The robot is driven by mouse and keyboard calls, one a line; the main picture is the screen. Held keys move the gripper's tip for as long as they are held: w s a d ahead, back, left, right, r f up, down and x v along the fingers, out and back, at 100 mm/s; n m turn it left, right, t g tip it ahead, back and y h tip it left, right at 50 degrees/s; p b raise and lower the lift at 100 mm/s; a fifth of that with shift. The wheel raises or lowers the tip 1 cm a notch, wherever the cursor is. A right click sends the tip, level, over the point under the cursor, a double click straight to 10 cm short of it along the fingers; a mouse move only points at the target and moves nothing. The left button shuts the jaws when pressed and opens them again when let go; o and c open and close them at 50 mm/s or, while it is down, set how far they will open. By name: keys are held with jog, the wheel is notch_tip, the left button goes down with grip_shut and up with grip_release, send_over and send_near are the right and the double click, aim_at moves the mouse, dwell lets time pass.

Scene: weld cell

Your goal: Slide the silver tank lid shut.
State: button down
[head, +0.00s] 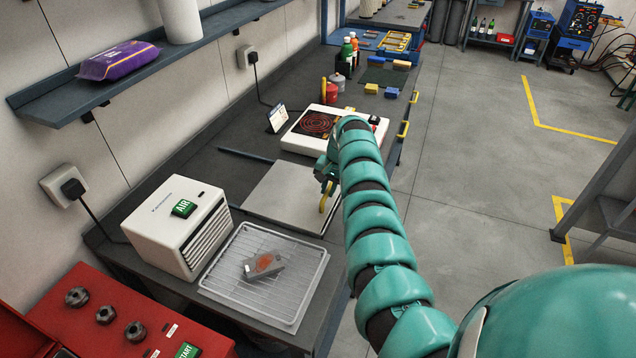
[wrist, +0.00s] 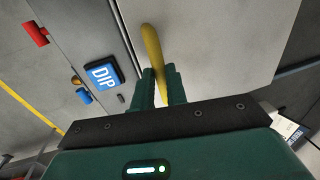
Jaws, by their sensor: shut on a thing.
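The silver tank lid (head: 285,198) is a flat light-grey panel at bench height, in the middle of the head view. Its yellow handle (head: 326,197) stands near the lid's right edge. My gripper (head: 328,186) is at this handle, partly hidden by my arm. In the wrist view the yellow handle (wrist: 152,50) sits between the two green fingers, which are shut on it. The lid's plain grey face (wrist: 215,40) fills the upper right there. A blue DIP sign (wrist: 103,75) is beside the handle. The head view does not clearly show how far the lid is open.
A dark rail (head: 245,155) runs left from the lid's back corner. A hot plate (head: 312,130) stands behind the lid. A wire rack (head: 265,311) with a small part and a white AIR unit (head: 178,226) are in front. Open floor (head: 480,150) lies right of the bench.

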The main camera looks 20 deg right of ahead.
jog(key=shift+s+d+p, duration=0.3)
jog(key=shift+s+d, duration=0.2)
jog(key=shift+s, duration=0.1)
jog(key=shift+d+f, duration=0.1)
jog(key=shift+d, duration=0.05)
jog(key=shift+s, duration=0.1)
jog(key=c, duration=1.4)
grip_release()
jog(key=shift+s+d, duration=0.1)
jog(key=shift+d+r+b, duration=0.1)
jog(key=shift+r+b, duration=0.3)
jog(key=shift+r, duration=0.55)
notch_tip(320, 180, up, 15)
jog(key=s+d+b, duration=0.2)
jog(key=b, duration=0.2)
jog(key=shift+s, duration=0.15)
